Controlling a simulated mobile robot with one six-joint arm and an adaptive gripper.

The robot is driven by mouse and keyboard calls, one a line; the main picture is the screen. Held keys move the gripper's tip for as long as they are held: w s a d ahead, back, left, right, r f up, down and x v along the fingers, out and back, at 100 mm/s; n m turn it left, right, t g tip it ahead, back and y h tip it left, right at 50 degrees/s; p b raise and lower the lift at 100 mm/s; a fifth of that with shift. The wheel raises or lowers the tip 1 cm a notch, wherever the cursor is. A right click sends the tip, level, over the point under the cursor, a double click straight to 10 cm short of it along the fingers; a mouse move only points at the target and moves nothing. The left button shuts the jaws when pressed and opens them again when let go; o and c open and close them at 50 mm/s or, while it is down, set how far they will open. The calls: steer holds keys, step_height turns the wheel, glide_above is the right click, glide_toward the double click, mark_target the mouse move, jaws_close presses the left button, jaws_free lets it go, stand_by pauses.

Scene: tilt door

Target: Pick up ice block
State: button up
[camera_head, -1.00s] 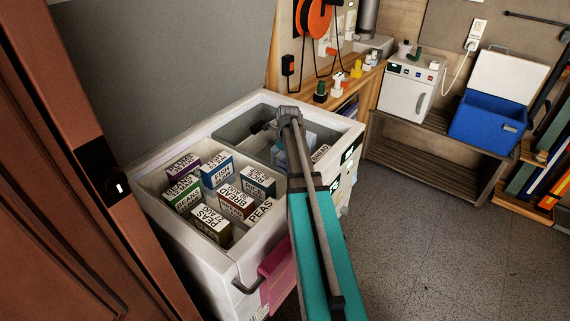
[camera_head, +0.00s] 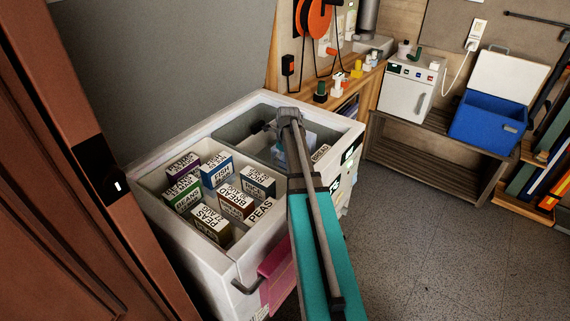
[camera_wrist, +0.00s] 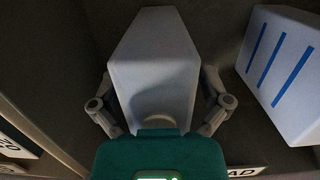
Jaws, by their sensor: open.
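The ice block, a pale blue-white tapered block (camera_wrist: 152,45), fills the middle of the wrist view. My gripper (camera_wrist: 158,82) is open, with one finger on each side of the block. The fingers lie close to its sides; I cannot tell whether they touch it. The near end of the block is partly hidden by my teal gripper body. In the head view my arm reaches down into the rear compartment of the white chest freezer (camera_head: 205,262), and hides the gripper and most of what is there.
A white box with blue stripes (camera_wrist: 282,75) lies right of the block in the wrist view. Several labelled food boxes, such as the peas box (camera_head: 261,211), stand in the front compartment. Freezer walls surround the arm. A brown door (camera_head: 75,200) stands at left.

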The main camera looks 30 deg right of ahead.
steer(key=c, duration=1.3)
steer(key=shift+r, duration=0.2)
steer(key=shift+c, duration=0.2)
step_height(320, 180, up, 10)
steer(key=p, duration=1)
steer(key=shift+p, duration=0.3)
